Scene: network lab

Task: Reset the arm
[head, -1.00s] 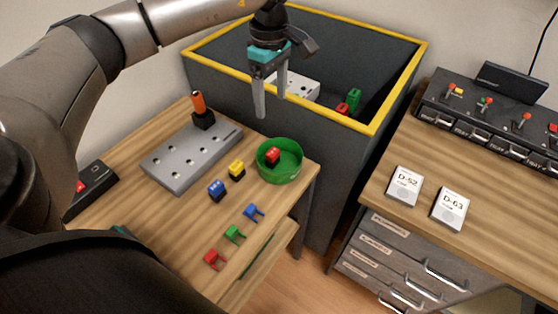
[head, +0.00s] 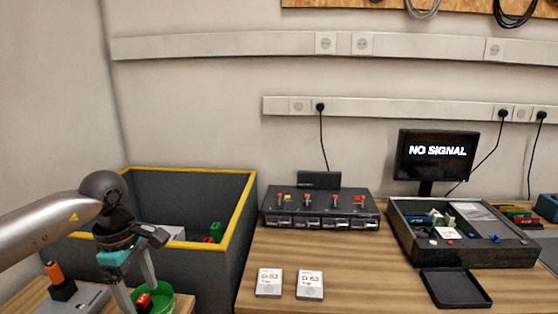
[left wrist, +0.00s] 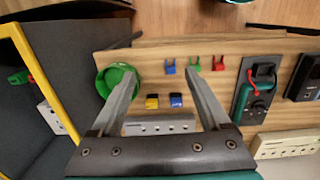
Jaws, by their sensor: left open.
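My left gripper (head: 138,288) is open with nothing between its fingers. In the head view it hangs in front of a dark bin, and its fingers overlap the green bowl (head: 165,303) in the picture. The left wrist view shows its two fingers (left wrist: 161,76) spread apart above the table, the left one crossing in front of the bowl (left wrist: 104,84). My right gripper is not in view.
The yellow-rimmed bin (head: 240,215) holds a white piece and red and green pieces. A switch panel (head: 320,208), two white cards (head: 269,282) (head: 310,285), a monitor (head: 437,157) and an open case (head: 462,250) stand on the right bench.

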